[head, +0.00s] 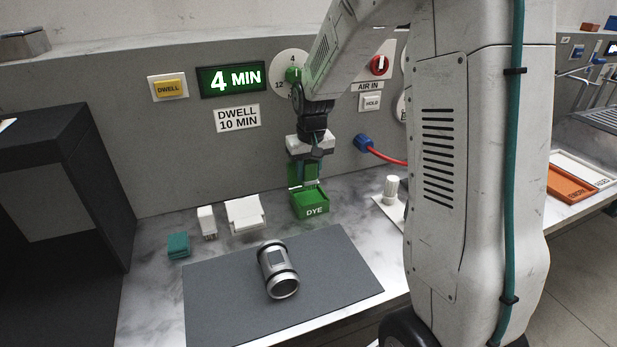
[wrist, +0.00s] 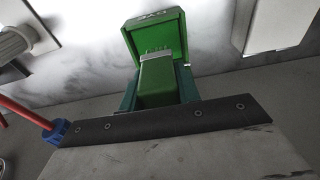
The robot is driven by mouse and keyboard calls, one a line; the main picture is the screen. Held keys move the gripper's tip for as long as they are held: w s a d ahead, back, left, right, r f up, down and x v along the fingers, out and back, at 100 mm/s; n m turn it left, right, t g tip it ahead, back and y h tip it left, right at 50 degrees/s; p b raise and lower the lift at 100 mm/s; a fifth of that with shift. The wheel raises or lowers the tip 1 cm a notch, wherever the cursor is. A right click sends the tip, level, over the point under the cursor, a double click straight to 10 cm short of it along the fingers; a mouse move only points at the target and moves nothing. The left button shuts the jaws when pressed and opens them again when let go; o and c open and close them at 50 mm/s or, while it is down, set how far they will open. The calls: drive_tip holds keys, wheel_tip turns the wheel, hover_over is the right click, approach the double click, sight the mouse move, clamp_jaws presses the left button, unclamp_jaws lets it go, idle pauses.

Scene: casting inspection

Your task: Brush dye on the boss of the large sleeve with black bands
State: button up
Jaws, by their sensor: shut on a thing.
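The large sleeve (head: 277,265) is a grey metal cylinder with dark bands near its ends. It lies on the dark grey mat (head: 215,305), with a small squarish patch on its upper side; I cannot tell its exact shape. My gripper (head: 303,172) is above the green dye box (head: 311,208), behind the sleeve. It is shut on a green brush, whose green handle (wrist: 159,82) shows between the teal fingers in the wrist view. The brush's lower end is at the open dye box (wrist: 158,35); bristle contact with the dye cannot be made out.
A teal block (head: 178,245), a small white brush-like item (head: 207,222) and a white holder (head: 245,215) stand left of the dye box. A white-capped item (head: 390,188) stands right. A red hose (head: 388,157) runs behind. The green display (head: 232,80) reads 4 MIN. The mat around the sleeve is clear.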

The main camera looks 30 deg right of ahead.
sight(308, 161)
drive_tip(key=shift+r, duration=1.85)
